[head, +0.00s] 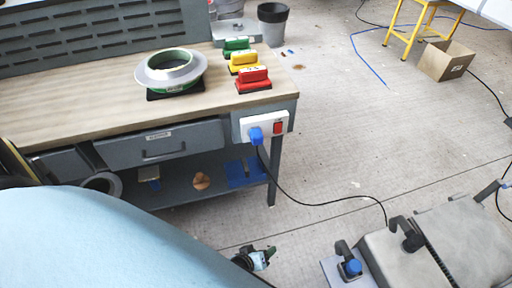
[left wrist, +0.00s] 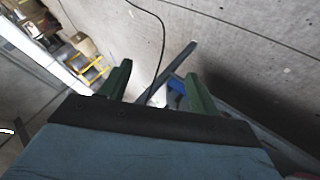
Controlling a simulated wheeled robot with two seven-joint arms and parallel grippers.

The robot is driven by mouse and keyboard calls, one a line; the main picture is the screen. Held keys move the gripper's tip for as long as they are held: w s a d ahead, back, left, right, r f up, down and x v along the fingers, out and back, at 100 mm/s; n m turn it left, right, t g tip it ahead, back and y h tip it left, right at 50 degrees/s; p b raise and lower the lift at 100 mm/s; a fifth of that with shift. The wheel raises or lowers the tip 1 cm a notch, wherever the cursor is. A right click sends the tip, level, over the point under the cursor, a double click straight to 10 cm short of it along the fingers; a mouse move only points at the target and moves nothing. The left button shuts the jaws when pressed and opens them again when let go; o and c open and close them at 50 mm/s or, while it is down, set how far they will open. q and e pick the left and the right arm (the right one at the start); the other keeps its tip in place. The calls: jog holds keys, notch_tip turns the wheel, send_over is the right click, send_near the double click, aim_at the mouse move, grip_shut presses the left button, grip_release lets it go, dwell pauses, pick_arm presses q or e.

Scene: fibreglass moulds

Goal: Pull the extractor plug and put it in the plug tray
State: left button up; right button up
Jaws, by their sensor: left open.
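The blue extractor plug (head: 256,136) sits in a white socket strip (head: 280,124) on the end of the bench, beside a red switch. Its black cable (head: 330,201) runs down and right to the grey machine. My left gripper (head: 264,258) is low in the head view, below the plug in the picture. In the left wrist view its green fingers (left wrist: 158,70) are apart with nothing held. A blue tray (head: 243,173), possibly the plug tray, lies on the lower shelf. My right gripper is out of view.
The bench top (head: 105,105) holds a ring-shaped mould (head: 171,70) and green, yellow and red-handled blocks (head: 254,78). The grey machine (head: 440,240) stands on the floor at lower right. A bench leg (head: 271,180) stands beside the tray. The floor between bench and machine is mostly clear.

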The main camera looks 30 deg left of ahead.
pick_arm(q)
jog(key=w+r+n+t+y+b, duration=0.1)
jog(key=w+r+n+t+b, duration=0.1)
jog(key=w+n, duration=0.3)
jog(key=w+r+n+t+b, duration=0.2)
jog(key=w+r+b, duration=0.1)
jog(key=w, duration=0.4)
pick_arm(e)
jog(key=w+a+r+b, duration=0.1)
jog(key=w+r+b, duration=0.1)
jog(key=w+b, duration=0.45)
pick_arm(q)
jog(key=n+g+y+b, duration=0.2)
jog(key=n+y+b, duration=0.95)
jog(key=n, duration=1.95)
send_near(259, 142)
jog(key=w+a+f+y+p, duration=0.2)
jog(key=y+p, duration=0.1)
jog(key=shift+d+r+h, duration=0.2)
jog(key=shift+h, duration=0.05)
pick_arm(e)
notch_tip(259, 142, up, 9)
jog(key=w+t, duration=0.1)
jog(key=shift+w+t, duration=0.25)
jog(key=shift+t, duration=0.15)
